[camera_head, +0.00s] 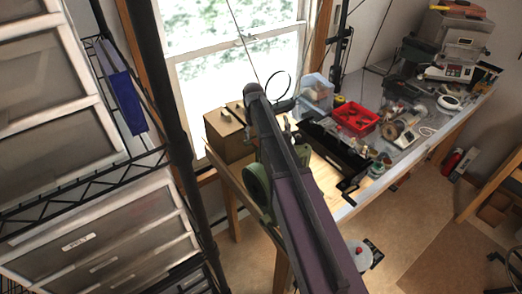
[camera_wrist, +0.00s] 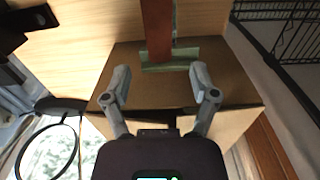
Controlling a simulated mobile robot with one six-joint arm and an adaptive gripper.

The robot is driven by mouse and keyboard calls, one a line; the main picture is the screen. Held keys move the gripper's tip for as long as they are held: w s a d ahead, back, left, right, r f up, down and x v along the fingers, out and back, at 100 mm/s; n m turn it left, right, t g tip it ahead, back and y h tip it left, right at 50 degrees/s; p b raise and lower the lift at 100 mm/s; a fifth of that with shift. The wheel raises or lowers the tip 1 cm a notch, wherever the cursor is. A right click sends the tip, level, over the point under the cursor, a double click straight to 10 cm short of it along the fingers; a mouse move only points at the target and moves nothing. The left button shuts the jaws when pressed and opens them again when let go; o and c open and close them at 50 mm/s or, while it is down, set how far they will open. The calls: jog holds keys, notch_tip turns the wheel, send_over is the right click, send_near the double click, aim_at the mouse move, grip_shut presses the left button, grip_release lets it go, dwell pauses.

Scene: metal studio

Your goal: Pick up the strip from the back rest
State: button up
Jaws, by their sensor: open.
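In the wrist view, a long reddish-brown strip (camera_wrist: 158,25) runs down from the top edge. Its near end meets a short pale-green block (camera_wrist: 170,61) lying crosswise, which looks like a rest; whether the strip lies on it or stops against it I cannot tell. My gripper (camera_wrist: 158,72) is open and empty, its fingers apart on the left and right of the block in the picture. The gap in height is unclear. In the head view my own arm covers this spot, and I cannot make out the strip or the rest there.
A brown cardboard box (camera_head: 230,135) stands at the table's window end, and shows below the green block in the wrist view (camera_wrist: 225,90). A black tray (camera_head: 335,147), red bin (camera_head: 355,118) and clear bin (camera_head: 316,90) crowd the bench. A rack with drawers (camera_head: 100,235) stands left.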

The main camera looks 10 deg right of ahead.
jog(key=shift+f+b, duration=0.8)
jog(key=shift+f, duration=0.35)
jog(key=shift+f, duration=0.2)
dwell(0.4)
jog(key=shift+s, duration=0.1)
grip_shut()
jog(key=shift+s+r, duration=0.1)
jog(key=shift+b, duration=0.3)
